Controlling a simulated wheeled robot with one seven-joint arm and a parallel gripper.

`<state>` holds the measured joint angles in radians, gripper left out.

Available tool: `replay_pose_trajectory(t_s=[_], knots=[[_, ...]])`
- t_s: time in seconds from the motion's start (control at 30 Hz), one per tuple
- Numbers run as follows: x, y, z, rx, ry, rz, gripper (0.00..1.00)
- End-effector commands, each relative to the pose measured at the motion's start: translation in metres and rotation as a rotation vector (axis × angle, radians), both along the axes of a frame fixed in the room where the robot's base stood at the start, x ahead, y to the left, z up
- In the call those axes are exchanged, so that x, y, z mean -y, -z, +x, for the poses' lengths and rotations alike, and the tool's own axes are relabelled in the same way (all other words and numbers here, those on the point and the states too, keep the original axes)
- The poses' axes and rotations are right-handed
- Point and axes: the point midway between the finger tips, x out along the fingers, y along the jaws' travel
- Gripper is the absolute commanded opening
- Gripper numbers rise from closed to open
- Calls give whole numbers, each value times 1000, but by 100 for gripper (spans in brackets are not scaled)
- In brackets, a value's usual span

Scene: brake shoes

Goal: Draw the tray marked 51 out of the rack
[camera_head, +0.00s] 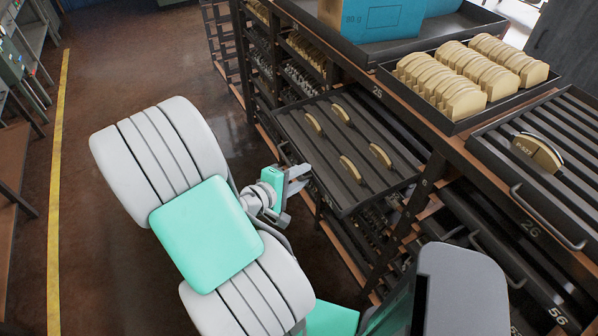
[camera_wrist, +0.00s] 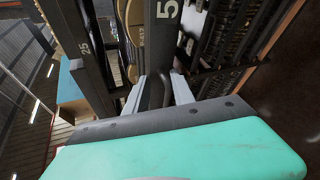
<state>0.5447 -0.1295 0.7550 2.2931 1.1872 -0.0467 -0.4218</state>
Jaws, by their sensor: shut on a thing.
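The tray (camera_head: 335,190) is a dark grey, ribbed tray with several tan brake shoes (camera_head: 352,170) on it. In the head view it stands well out from the rack (camera_head: 425,190), below the rail marked 25. My gripper (camera_head: 300,180) is at the tray's front left edge. In the wrist view my gripper (camera_wrist: 163,92) is shut on a dark bar handle (camera_wrist: 166,88) on the tray's front. That front (camera_wrist: 167,40) shows a 5; the rest of its number is cut off. The handle is mostly hidden by my gripper in the head view.
On the rack top stand a blue box (camera_head: 385,18), a tray of tan shoes (camera_head: 455,120) and a ribbed tray (camera_head: 490,150) with one shoe. Trays marked 26 and 56 are at right. Open floor (camera_head: 110,240) with a yellow line lies left.

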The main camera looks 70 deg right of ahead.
Motion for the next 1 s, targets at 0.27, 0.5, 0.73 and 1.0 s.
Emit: replay_pose_trajectory(t_s=[0.27, 0.5, 0.73, 1.0], knots=[[0, 4, -2, 5, 8, 9, 32], [0, 3, -2, 6, 8, 5, 51], [0, 2, -1, 6, 6, 3, 55], [-19, -6, 10, 8, -3, 2, 55]])
